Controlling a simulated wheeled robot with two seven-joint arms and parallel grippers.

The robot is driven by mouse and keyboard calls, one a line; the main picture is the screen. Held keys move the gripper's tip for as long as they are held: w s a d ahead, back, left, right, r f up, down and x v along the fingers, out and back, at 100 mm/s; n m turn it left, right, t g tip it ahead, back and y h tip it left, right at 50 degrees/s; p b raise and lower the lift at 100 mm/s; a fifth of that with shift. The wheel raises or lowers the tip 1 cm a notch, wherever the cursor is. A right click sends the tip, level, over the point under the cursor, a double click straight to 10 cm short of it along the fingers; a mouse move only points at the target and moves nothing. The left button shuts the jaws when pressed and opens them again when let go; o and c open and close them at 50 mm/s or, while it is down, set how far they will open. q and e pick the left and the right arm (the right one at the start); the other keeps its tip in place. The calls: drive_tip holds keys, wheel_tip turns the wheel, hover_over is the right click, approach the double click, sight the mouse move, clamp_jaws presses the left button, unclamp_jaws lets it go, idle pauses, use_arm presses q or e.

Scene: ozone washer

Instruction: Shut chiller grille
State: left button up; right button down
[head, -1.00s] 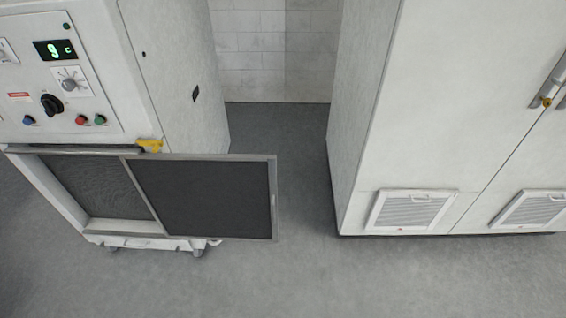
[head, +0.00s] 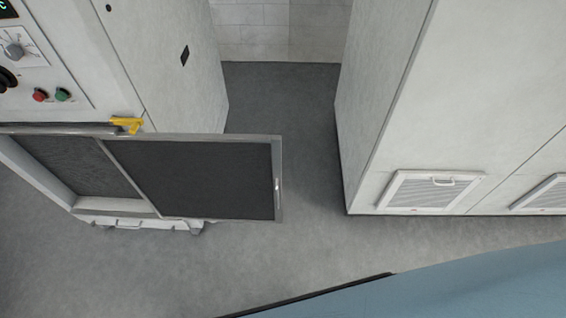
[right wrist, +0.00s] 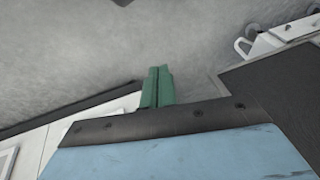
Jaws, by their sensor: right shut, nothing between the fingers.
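The chiller (head: 165,60) is the white cabinet at the left of the head view. Its dark framed grille (head: 195,178) sticks out to the right past the cabinet's side, leaving the opening (head: 80,165) partly uncovered. A small upright handle (head: 278,192) is on the grille's right edge. In the right wrist view, the dark panel at right (right wrist: 275,95) looks like the grille. My right gripper (right wrist: 160,72) shows green fingers shut together, empty, over the floor and apart from the panel. The left gripper is in neither view.
A tall white cabinet (head: 450,90) with low vents (head: 430,190) stands at right. Bare grey floor (head: 290,110) lies between the cabinets. A yellow latch (head: 127,125) sits above the grille. My blue arm covers the head view's lower right.

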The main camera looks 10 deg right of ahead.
drive_tip(key=w+r+m+t+y+b, duration=0.1)
drive_tip(key=w+r+m+t+b, duration=0.1)
drive_tip(key=w, duration=0.4)
drive_tip(key=w+r+m+t+y+b, duration=0.1)
drive_tip(key=w+r+m+t+b, duration=0.15)
drive_tip(key=w, duration=0.45)
drive_tip(key=w+r+m+t+y+b, duration=0.2)
drive_tip(key=w+r+t+y+b, duration=0.3)
drive_tip(key=r, duration=0.6)
drive_tip(key=w+r+m+t+b, duration=0.2)
drive_tip(key=w+r+b, duration=0.3)
drive_tip(key=r, duration=0.7)
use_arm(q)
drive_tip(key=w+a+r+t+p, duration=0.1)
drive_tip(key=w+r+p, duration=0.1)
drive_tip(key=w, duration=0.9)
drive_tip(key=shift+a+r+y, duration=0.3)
use_arm(e)
drive_tip(key=s+a+x, duration=0.1)
drive_tip(key=a+x, duration=0.1)
drive_tip(key=x, duration=1.2)
drive_tip(key=shift+s+a, duration=0.15)
drive_tip(key=shift+a, duration=0.25)
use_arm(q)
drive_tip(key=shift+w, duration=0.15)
